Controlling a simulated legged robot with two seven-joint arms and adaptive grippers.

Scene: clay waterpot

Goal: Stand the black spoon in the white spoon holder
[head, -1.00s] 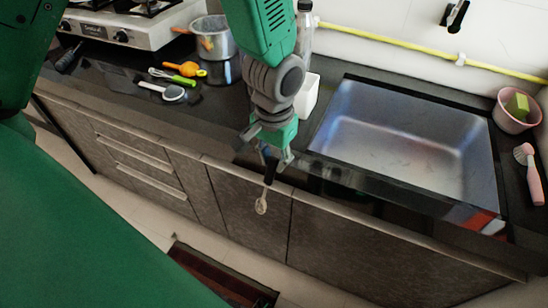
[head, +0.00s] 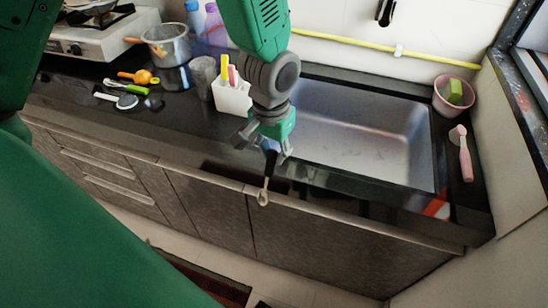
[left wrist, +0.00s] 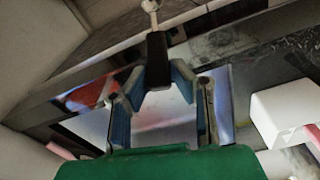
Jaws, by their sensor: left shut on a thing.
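My left gripper (head: 269,149) is shut on the black spoon's handle (head: 270,163), in front of the counter's front edge near the sink. The spoon's pale end (head: 263,197) hangs downward, clear of the gripper. In the left wrist view the black handle (left wrist: 157,58) sits between the blue finger pads, with the pale end (left wrist: 151,8) at the top edge. The white spoon holder (head: 233,98) stands upright on the counter, left of and behind my gripper, with a yellow and a pink utensil in it. A white box-like shape, likely the holder, shows at right in the wrist view (left wrist: 285,112). My right gripper is out of view.
The sink (head: 360,130) lies right of and behind my gripper. A pot (head: 166,45), a dark cup (head: 203,75) and several small utensils are on the left counter. Bottles (head: 214,25) stand behind the holder. A pink bowl (head: 453,98) and pink brush (head: 462,152) are at right.

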